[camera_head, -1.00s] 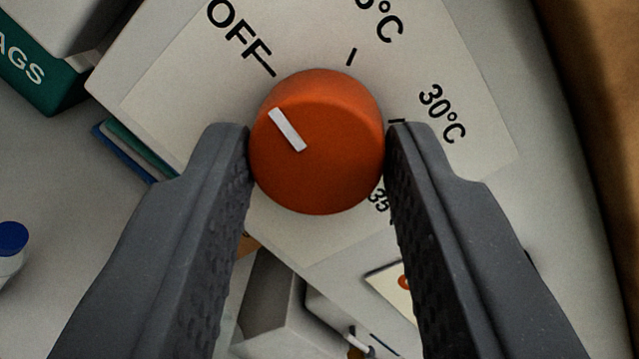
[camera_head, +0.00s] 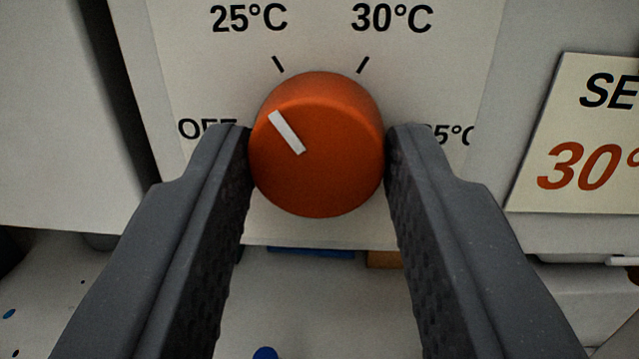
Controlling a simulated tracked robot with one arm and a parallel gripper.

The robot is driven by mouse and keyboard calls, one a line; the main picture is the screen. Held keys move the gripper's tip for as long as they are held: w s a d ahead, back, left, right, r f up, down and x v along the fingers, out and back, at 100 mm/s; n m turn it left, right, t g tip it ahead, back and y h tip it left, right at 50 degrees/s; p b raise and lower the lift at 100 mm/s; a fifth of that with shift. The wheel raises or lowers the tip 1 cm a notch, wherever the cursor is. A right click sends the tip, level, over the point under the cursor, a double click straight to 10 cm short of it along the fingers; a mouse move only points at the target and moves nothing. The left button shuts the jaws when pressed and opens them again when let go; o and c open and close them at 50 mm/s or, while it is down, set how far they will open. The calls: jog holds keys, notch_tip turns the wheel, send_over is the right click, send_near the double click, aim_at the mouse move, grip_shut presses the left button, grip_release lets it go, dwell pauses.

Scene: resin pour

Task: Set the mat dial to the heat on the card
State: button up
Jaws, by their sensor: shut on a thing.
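The orange dial (camera_head: 325,190) sits on a white scale plate (camera_head: 190,60) marked OFF, 25°C, 30°C and 35°C. Its white pointer line points up and left, about at the 25°C tick or slightly to its OFF side. My gripper (camera_head: 318,150) is shut on the dial, one finger on each side. The fingers partly cover the OFF and 35°C labels. The card (camera_head: 590,130) stands at the right edge, cut off by the frame. It shows "SE" in black and "30°" in orange.
A pale block (camera_head: 60,120) stands close on the left. Below the plate lie a blue item (camera_head: 310,254) and an orange-brown item (camera_head: 383,259). A small blue-topped thing (camera_head: 265,353) shows at the bottom edge.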

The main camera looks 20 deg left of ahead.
jog(key=m+h+b, duration=0.1)
jog(key=m, duration=0.6)
jog(key=m+b, duration=0.1)
jog(key=m, duration=0.2)
jog(key=m+h+b, duration=0.1)
jog(key=m+b, duration=0.1)
jog(key=m, duration=0.2)
jog(key=shift+w+t, duration=0.1)
jog(key=shift+t, duration=0.2)
jog(key=shift+b, duration=0.3)
jog(key=shift+d, duration=0.1)
jog(key=o, duration=1)
